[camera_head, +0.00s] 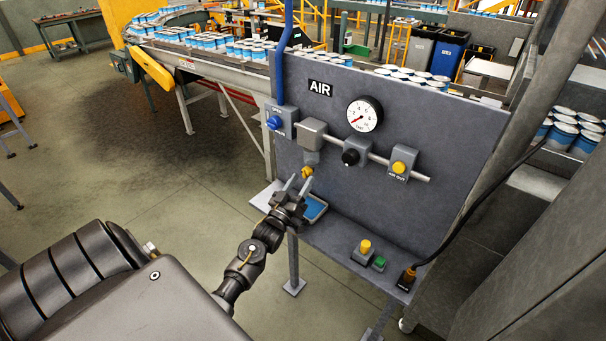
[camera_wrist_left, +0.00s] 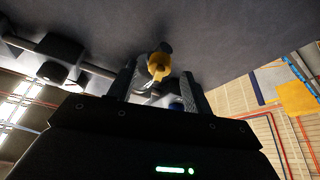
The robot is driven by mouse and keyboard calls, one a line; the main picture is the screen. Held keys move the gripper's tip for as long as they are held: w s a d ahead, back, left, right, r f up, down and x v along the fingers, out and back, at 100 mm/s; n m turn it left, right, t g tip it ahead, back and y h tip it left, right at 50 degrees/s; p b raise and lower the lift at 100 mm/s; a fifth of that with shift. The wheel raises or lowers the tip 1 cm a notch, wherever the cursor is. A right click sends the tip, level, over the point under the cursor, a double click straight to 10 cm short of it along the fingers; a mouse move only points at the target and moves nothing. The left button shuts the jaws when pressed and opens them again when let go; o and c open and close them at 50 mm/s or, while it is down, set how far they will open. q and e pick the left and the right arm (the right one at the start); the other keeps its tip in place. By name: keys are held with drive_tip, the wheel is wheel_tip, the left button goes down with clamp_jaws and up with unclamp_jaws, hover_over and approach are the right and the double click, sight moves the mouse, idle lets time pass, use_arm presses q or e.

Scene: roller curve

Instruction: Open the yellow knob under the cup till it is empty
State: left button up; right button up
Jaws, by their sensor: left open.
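The yellow knob (camera_head: 307,171) is at the underside of the cup (camera_head: 311,158), which hangs below a grey block (camera_head: 312,133) on the pipe of the AIR panel. My left gripper (camera_head: 298,185) is just below the knob, with its fingers pointing up and apart. In the left wrist view the yellow knob (camera_wrist_left: 159,66) shows between the two finger tips of the open left gripper (camera_wrist_left: 160,84). I cannot tell whether a finger touches it. The cup's contents are too small to make out. My right gripper is not in view.
A tray with blue inside (camera_head: 315,208) sits below the cup, partly behind my gripper. The panel (camera_head: 450,150) also carries a blue valve knob (camera_head: 274,122), a gauge (camera_head: 364,114), a black knob (camera_head: 351,157) and a yellow button (camera_head: 399,166). A conveyor with cans stands behind.

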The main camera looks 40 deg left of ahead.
use_arm(q)
drive_tip(key=shift+x, duration=0.95)
